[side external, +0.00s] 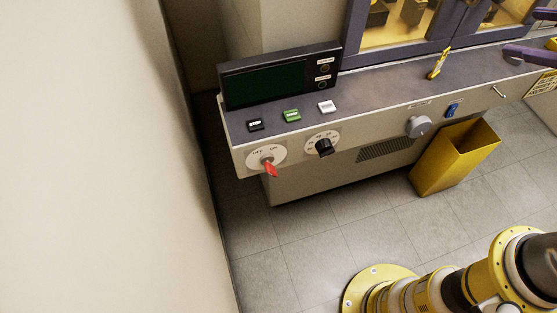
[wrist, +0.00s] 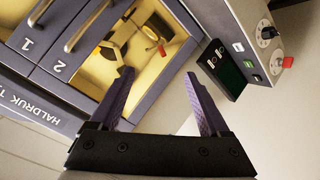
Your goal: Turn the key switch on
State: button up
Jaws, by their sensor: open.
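The key switch has a red key (side external: 270,168) on a round white dial (side external: 258,158) with small lettering, on the front face at the console's left end. The key points down and slightly right; the dial lettering is too small to read surely. In the wrist view the red key (wrist: 287,62) shows at the right. My gripper (wrist: 158,74) is open and empty, its purple fingers spread, well away from the key. In the side external view, purple fingers of my gripper (side external: 520,33) show at the right edge, far right of the key.
A black knob (side external: 324,147) sits right of the key, and a grey knob (side external: 419,126) farther right. Several buttons and a dark display (side external: 268,82) are on top. A yellow bin (side external: 454,157) stands below the console. Floor before the key is clear; a wall (side external: 90,160) stands left.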

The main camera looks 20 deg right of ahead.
jog(key=w+a+n+t+y, duration=0.2)
jog(key=w+a+n+t, duration=0.1)
jog(key=w+a+n, duration=0.6)
jog(key=w+a+f+n+y, duration=0.3)
jog(key=w+a+f+n, duration=0.2)
jog(key=a+f, duration=0.15)
jog(key=n+g+y, duration=0.4)
jog(key=n+g, duration=0.1)
jog(key=n, duration=0.4)
send_near(273, 170)
jog(key=x, duration=1)
jog(key=shift+w+f, duration=0.15)
grip_shut()
